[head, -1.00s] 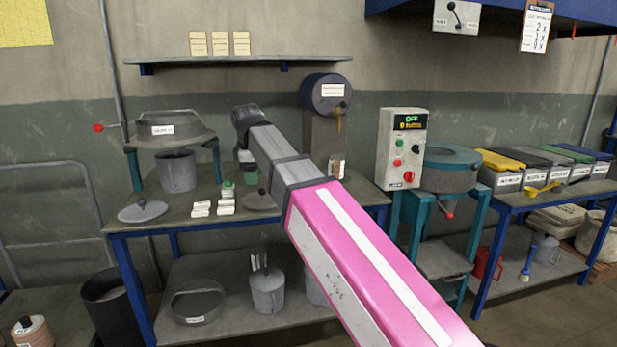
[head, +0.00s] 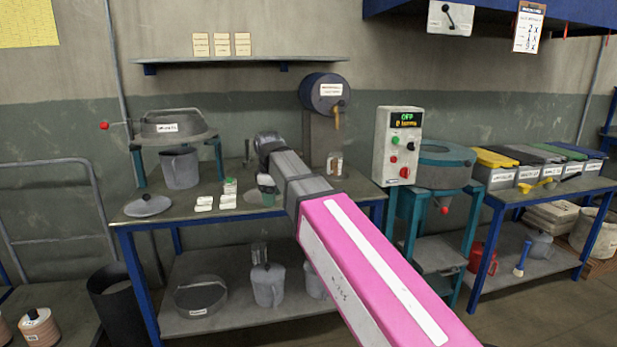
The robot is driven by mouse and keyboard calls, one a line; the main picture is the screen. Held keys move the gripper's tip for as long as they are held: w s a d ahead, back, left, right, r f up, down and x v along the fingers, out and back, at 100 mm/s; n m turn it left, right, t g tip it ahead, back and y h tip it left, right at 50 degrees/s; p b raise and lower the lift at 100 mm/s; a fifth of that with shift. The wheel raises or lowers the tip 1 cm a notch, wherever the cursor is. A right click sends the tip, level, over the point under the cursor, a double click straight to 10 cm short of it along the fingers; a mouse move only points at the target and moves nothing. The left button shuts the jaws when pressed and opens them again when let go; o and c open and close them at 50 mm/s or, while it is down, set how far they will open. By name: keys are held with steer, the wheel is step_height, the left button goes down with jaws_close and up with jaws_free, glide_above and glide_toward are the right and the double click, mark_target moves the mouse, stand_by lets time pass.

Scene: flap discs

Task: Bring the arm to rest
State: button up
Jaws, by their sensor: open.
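My arm, with a pink upper section and grey joints, reaches from the bottom right toward the middle of the head view. Its wrist end is above the blue-framed workbench (head: 140,222). Whether the gripper touches the bench cannot be told.
A sieve stand (head: 172,127) with a jug (head: 180,168) under it and a grey lid (head: 148,205) are left on the bench. A dark drum (head: 324,93) stands behind my arm. A control box (head: 397,147) and lidded bins (head: 497,170) are on the right.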

steer(key=s+d+f+m, duration=0.3)
steer(key=d+f+m, duration=0.2)
steer(key=d+f, duration=0.5)
steer(key=s+d+f+m+g, duration=0.1)
steer(key=s+d+f+m, duration=0.3)
steer(key=d+f, duration=0.6)
steer(key=s+d+f+m, duration=0.3)
steer(key=d+f+m, duration=0.3)
steer(key=d+f, duration=0.4)
step_height(320, 180, down, 5)
steer(key=shift+s+d+r+m+g, duration=0.1)
steer(key=shift+s+d+m+g, duration=0.2)
steer(key=shift+s+g, duration=0.1)
